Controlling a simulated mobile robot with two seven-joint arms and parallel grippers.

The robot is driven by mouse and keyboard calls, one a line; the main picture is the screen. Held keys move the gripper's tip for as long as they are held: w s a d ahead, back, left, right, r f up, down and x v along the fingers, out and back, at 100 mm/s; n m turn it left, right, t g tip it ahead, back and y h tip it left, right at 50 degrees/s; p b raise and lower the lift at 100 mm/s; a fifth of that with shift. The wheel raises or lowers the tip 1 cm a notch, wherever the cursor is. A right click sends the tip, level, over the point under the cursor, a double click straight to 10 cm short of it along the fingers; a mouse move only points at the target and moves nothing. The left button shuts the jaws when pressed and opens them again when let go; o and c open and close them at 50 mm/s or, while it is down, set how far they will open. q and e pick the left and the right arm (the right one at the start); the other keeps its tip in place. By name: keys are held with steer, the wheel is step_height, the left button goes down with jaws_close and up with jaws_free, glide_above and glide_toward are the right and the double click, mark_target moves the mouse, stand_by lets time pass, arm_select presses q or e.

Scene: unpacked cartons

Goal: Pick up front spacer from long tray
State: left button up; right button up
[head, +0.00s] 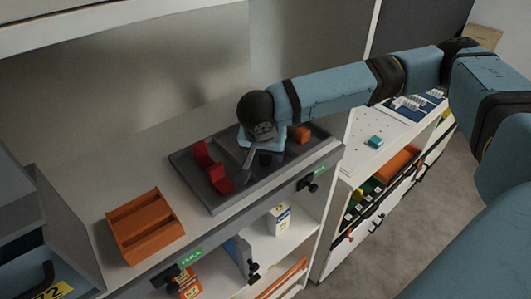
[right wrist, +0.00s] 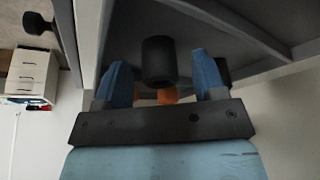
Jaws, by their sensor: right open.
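The long tray (head: 190,182) is a dark grey divided tray on the shelf top, in the middle of the head view. My right gripper (head: 263,147) points down over its middle part and hides what lies there. In the right wrist view the two blue fingers (right wrist: 164,78) are apart. A black cylinder, which looks like a spacer (right wrist: 159,60), shows between them with a gap on both sides. A second dark piece (right wrist: 223,69) shows partly behind the right finger. I cannot tell for sure which is the front spacer. My left gripper is not in view.
Red pieces (head: 220,179) stand in the tray's left part and an orange block (head: 302,134) in its right part. An orange divided bin (head: 145,226) stands to the left. A white pegboard surface with a teal block (head: 375,142) is at right. Bare shelf lies left of the tray.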

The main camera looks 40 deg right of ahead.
steer(key=shift+w+d+f, duration=0.1)
steer(key=shift+d+f, duration=0.05)
steer(key=shift+f, duration=0.3)
steer(key=shift+c, duration=0.2)
steer(key=c, duration=1)
steer(key=shift+o, duration=0.2)
steer(key=shift+r, duration=0.1)
